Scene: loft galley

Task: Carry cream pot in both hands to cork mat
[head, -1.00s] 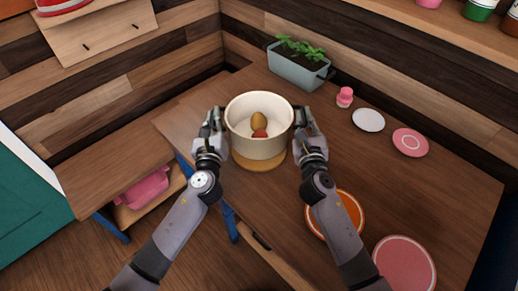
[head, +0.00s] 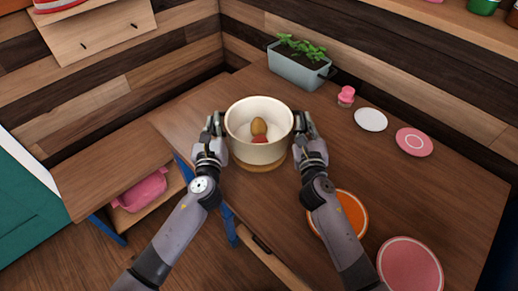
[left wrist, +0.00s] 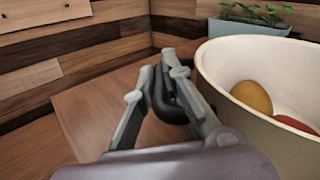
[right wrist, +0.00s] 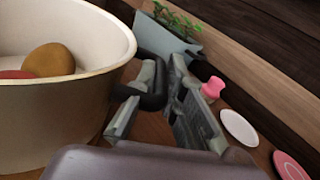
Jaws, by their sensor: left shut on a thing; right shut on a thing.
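The cream pot (head: 243,148) is upright in the middle of the head view, with a brown egg-shaped thing (head: 259,127) and a red thing (head: 260,140) inside. The round cork mat (head: 278,164) lies on the table directly under it, mostly hidden by the pot. I cannot tell whether the pot's base touches the mat. My left gripper (head: 215,124) is shut on the pot's left handle, dark in the left wrist view (left wrist: 170,108). My right gripper (head: 302,126) is shut on the right handle, dark in the right wrist view (right wrist: 152,100).
A planter (head: 298,71) stands behind the pot by the wall. A pink-topped shaker (head: 346,97), a white plate (head: 371,120) and a pink plate (head: 413,142) are to the right. An orange plate (head: 351,212) and a larger pink plate (head: 409,267) are in front.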

